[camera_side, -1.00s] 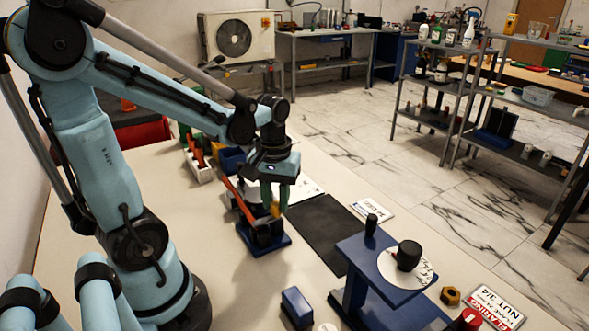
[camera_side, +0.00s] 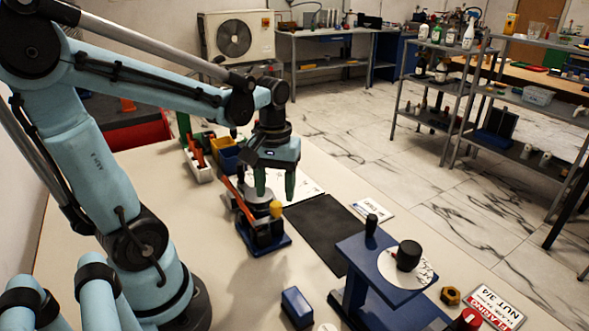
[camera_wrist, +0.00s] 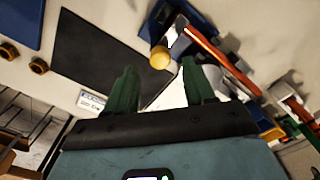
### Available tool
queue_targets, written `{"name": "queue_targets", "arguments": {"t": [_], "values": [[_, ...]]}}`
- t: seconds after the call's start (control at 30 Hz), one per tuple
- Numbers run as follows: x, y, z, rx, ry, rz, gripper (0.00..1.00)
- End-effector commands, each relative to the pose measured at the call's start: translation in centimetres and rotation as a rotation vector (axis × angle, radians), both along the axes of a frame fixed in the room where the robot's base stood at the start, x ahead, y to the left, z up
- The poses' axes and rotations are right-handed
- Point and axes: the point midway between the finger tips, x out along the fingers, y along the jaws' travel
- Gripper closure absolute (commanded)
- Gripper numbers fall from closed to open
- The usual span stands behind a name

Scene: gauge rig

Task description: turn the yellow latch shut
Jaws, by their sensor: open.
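The yellow latch shows as a yellow knob (camera_side: 276,209) on a small blue-based fixture (camera_side: 264,245) on the table. In the wrist view the yellow knob (camera_wrist: 160,57) lies just beyond the fingertips and between their lines. An orange bar (camera_side: 238,197) slopes up from the fixture beside it. My gripper (camera_side: 275,188) is open, its green fingers pointing down just above the knob, holding nothing. In the wrist view the gripper (camera_wrist: 160,75) has a clear gap between its fingers. The latch's pivot and catch are hard to make out.
A dark mat (camera_side: 318,232) lies right of the fixture. A blue stand (camera_side: 352,254) with a black post and round dial is nearer the front right. A small blue block (camera_side: 297,307) sits at the front. Coloured bins (camera_side: 230,158) stand behind the fixture.

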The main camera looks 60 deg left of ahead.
Motion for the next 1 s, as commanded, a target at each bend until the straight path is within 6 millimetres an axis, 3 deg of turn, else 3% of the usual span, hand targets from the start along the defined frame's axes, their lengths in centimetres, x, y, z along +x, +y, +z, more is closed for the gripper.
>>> {"name": "queue_targets", "arguments": {"t": [0.53,0.73,1.0], "values": [[0.0,0.0,7.5,0.0,0.0,0.0,0.46],[0.0,0.0,8.8,0.0,0.0,0.0,0.46],[0.0,0.0,9.0,0.0,0.0,0.0,0.46]]}}
